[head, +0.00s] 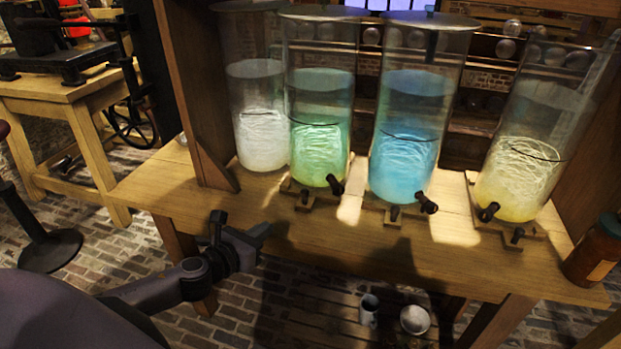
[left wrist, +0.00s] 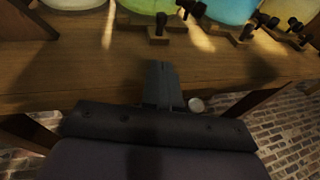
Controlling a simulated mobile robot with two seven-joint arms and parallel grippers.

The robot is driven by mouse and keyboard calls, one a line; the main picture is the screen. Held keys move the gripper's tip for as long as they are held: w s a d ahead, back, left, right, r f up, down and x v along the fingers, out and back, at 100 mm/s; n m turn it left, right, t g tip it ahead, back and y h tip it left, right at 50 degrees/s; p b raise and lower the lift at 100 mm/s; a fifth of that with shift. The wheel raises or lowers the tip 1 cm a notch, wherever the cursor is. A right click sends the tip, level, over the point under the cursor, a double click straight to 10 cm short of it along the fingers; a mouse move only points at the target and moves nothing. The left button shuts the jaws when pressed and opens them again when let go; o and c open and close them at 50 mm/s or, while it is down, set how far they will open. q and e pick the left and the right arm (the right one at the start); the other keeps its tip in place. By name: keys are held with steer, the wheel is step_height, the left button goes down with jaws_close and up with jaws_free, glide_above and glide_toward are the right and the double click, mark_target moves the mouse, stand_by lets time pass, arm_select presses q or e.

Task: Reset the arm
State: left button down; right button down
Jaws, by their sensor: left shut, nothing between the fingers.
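My left gripper (head: 262,232) reaches in from the left in the head view. It is shut and empty, in front of and near the front edge of the wooden table (head: 335,248). In the left wrist view its closed fingers (left wrist: 161,78) point toward the tabletop. Glass jars stand in a row on the table beyond it: one with clear liquid (head: 258,125), one green (head: 320,145), one blue (head: 408,150) and one yellow (head: 520,175). The gripper is apart from them. My right gripper does not show in either view.
Black taps (head: 428,203) and small wooden blocks stick out in front of the jars. A brown bottle (head: 597,248) stands at the table's right end. A mug (head: 368,309) and a white cup (head: 414,319) stand low under the table. The table's front strip is clear.

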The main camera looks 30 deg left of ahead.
arm_select(q)
steer(key=s+d+f+n+g+p, duration=0.1)
steer(key=s+d+n, duration=0.4)
steer(key=n, duration=0.6)
steer(key=s+d+f+n+g+h+p, duration=0.1)
steer(key=s+d+n, duration=0.4)
steer(key=n, duration=0.6)
steer(key=s+d+f+n+g+p, duration=0.2)
steer(key=s+n, duration=0.6)
steer(key=n, duration=0.4)
steer(key=d+f+p, duration=0.1)
steer(key=d+p, duration=0.1)
steer(key=d, duration=0.1)
steer(key=shift+s+d+f+g+h, duration=0.3)
steer(key=shift+d+f, duration=0.05)
steer(key=shift+d, duration=0.05)
